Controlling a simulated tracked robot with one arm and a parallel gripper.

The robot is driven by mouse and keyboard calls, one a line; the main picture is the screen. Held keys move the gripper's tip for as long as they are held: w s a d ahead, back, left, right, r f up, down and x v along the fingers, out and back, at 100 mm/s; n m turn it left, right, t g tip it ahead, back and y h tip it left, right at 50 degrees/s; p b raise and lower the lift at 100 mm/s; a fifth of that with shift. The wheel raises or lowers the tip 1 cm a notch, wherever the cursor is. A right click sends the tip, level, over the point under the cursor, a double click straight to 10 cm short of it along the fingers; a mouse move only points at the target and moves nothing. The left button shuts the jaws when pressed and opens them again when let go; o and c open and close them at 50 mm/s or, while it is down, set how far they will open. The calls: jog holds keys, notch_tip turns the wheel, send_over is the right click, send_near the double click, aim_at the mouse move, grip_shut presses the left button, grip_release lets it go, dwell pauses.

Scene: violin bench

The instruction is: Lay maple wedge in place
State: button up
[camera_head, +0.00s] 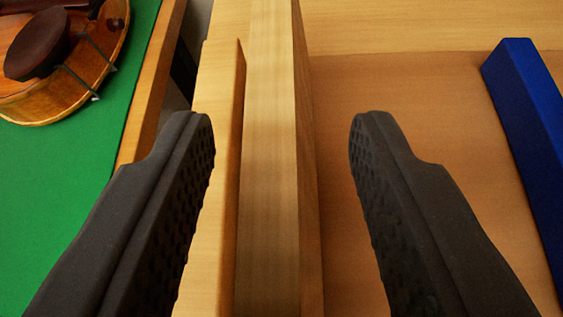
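My gripper (282,135) is open, with its two dark, textured fingers apart. Between them runs a long, pale wooden wall or strip (270,170); neither finger appears to touch it. A thin orange-brown sliver (234,190), pointed at its far end, lies along the left side of this strip. I cannot tell whether the sliver is the maple wedge or part of the woodwork. No other piece is clearly a maple wedge.
A wooden tray or drawer floor (420,100) lies on the right, with a blue bar (530,120) in it. On the left, a violin (90,70) lies on a green mat (60,190) edged by a wooden rim (152,90). A dark gap separates the two sides.

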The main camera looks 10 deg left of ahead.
jog(key=p+v, duration=0.1)
jog(key=v, duration=1)
notch_tip(320, 180, up, 19)
jog(key=s+t, duration=0.1)
jog(key=s, duration=0.1)
jog(key=s+r+t, duration=0.1)
jog(key=s+r, duration=0.5)
jog(key=r, duration=0.3)
jog(key=s+r, duration=0.6)
jog(key=r, duration=0.4)
jog(key=shift+s+d+r+n+t, duration=0.2)
jog(key=shift+d+n+t, duration=0.2)
jog(key=shift+d, duration=0.1)
jog(key=shift+r+p, duration=0.3)
jog(key=shift+p, duration=0.25)
